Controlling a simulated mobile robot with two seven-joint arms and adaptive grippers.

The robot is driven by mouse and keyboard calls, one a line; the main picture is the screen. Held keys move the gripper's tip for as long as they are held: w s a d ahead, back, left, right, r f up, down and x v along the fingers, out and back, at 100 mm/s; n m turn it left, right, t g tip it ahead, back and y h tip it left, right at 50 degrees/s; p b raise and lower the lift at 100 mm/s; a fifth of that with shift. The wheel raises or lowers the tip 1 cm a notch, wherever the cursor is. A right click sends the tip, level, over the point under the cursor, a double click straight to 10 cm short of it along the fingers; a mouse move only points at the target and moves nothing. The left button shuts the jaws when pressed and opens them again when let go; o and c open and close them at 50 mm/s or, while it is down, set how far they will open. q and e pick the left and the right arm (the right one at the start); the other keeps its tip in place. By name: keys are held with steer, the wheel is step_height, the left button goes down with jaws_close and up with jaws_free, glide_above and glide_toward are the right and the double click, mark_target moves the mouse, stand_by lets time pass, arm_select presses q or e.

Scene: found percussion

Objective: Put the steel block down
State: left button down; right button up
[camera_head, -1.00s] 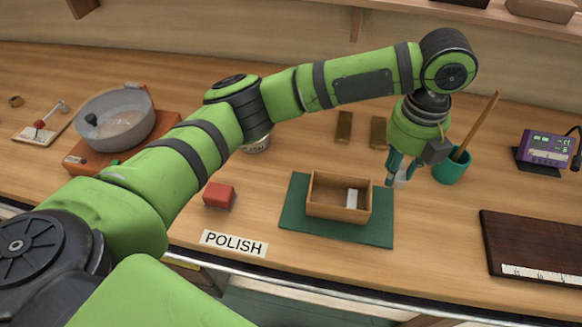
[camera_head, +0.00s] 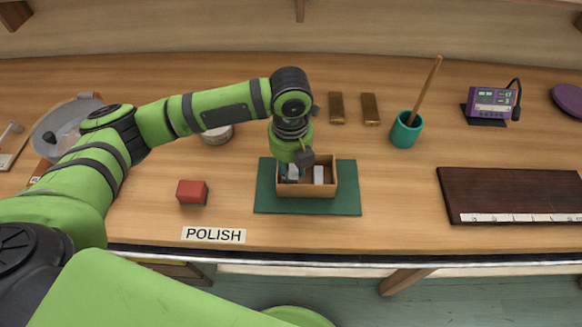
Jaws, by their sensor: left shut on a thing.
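My left gripper (camera_head: 288,172) points down into the left part of an open wooden box (camera_head: 308,193). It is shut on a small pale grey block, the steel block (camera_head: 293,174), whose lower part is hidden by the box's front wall. I cannot tell whether the block touches the box floor. A second pale block (camera_head: 318,175) stands in the box just to the right, apart from the held one. The box sits on a dark green mat (camera_head: 347,190). My right gripper is not in view.
A red block (camera_head: 192,192) lies left of the mat, above the POLISH label (camera_head: 214,235). Two brass bars (camera_head: 336,108) lie behind the box. A teal cup (camera_head: 405,130) with a stick stands back right. A dark board (camera_head: 515,193) lies at right.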

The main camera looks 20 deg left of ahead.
arm_select(q)
steer(key=shift+f, duration=0.95)
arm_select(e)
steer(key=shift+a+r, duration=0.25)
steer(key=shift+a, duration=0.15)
arm_select(q)
steer(key=shift+f, duration=0.1)
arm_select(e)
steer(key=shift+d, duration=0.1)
arm_select(q)
steer(key=c, duration=1.2)
jaws_free()
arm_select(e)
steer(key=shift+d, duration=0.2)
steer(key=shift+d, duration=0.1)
